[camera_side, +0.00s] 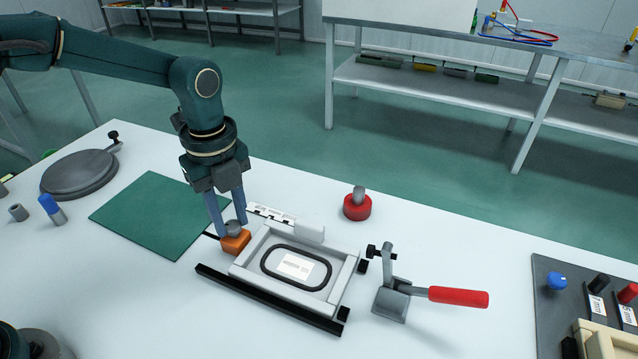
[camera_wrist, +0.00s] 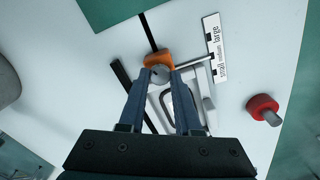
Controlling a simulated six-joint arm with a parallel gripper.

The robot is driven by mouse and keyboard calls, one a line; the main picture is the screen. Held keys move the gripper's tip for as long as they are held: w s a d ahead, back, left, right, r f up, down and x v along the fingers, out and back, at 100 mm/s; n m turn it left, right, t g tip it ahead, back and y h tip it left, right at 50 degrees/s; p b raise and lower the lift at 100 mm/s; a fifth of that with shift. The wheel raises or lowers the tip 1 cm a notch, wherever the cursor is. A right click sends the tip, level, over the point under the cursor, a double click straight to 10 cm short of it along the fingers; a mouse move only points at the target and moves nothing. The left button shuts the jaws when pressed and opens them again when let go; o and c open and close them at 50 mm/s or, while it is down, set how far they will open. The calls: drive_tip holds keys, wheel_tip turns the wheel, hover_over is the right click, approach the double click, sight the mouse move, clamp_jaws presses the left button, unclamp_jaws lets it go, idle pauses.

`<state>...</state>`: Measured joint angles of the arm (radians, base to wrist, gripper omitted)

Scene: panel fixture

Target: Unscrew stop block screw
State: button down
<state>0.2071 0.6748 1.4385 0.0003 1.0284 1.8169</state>
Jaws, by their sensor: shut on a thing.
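The orange stop block (camera_side: 236,245) sits at the left end of the panel fixture (camera_side: 262,240), on a dark rail. Its grey screw (camera_side: 234,227) stands on top of the block. My gripper (camera_side: 230,224) points down over the block, with its blue fingers shut on the screw head. In the wrist view the stop block (camera_wrist: 157,58) lies just past the fingertips (camera_wrist: 160,74), and the grey screw head shows between them. The screw's thread is hidden inside the block.
A small, medium and large scale (camera_wrist: 215,50) lies beside the block. A red knob (camera_side: 357,207) stands behind the fixture. A toggle clamp with a red handle (camera_side: 458,297) stands to its right. A green mat (camera_side: 150,215) lies flat to the left.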

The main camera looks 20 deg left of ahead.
drive_tip(key=n, duration=0.4)
drive_tip(key=shift+n, duration=0.3)
drive_tip(key=n, duration=0.4)
drive_tip(key=shift+n, duration=0.3)
drive_tip(key=n, duration=0.4)
drive_tip(key=shift+n, duration=0.3)
drive_tip(key=n, duration=1.2)
drive_tip(key=shift+n, duration=0.3)
drive_tip(key=n, duration=0.3)
drive_tip(key=shift+r+n, duration=0.1)
drive_tip(key=shift+n, duration=2)
